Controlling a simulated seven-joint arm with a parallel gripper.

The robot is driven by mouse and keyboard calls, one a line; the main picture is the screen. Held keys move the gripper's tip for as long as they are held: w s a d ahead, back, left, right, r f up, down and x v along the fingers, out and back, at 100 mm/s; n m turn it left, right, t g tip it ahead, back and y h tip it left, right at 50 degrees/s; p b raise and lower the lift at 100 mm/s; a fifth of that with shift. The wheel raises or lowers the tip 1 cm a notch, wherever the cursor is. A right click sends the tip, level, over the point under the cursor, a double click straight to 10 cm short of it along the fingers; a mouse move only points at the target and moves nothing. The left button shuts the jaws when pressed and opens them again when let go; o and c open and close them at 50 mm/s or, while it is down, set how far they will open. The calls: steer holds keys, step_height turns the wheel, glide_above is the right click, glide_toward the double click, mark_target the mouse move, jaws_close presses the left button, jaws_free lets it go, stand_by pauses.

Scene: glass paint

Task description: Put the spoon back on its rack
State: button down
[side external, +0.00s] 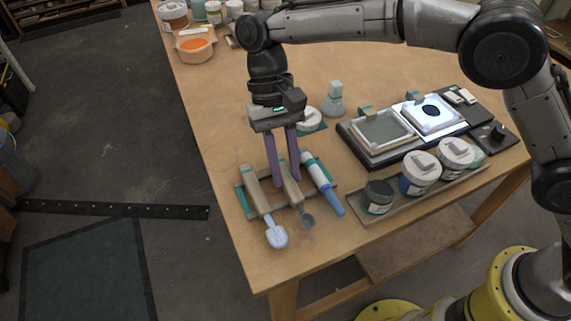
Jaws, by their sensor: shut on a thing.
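The spoon (291,188) has a beige-grey handle and a small dark grey round bowl pointing towards the table's front edge. My gripper (287,180) points down with its two purple fingers on the spoon's handle and is shut on it. The spoon is at the middle of the green-ended rack (243,201), between two other tools. I cannot tell whether the handle touches the rack or is slightly above it. The fingers hide part of the handle and part of the rack.
A tool with a pale blue scoop-like head (276,236) lies left of the spoon, and a white-and-blue tool (320,180) lies right. A tray of lidded jars (420,174) and a dark panel board (383,132) stand farther right. The table's left edge is close.

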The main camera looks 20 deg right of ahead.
steer(key=shift+f, duration=0.15)
steer(key=c, duration=0.6)
jaws_free()
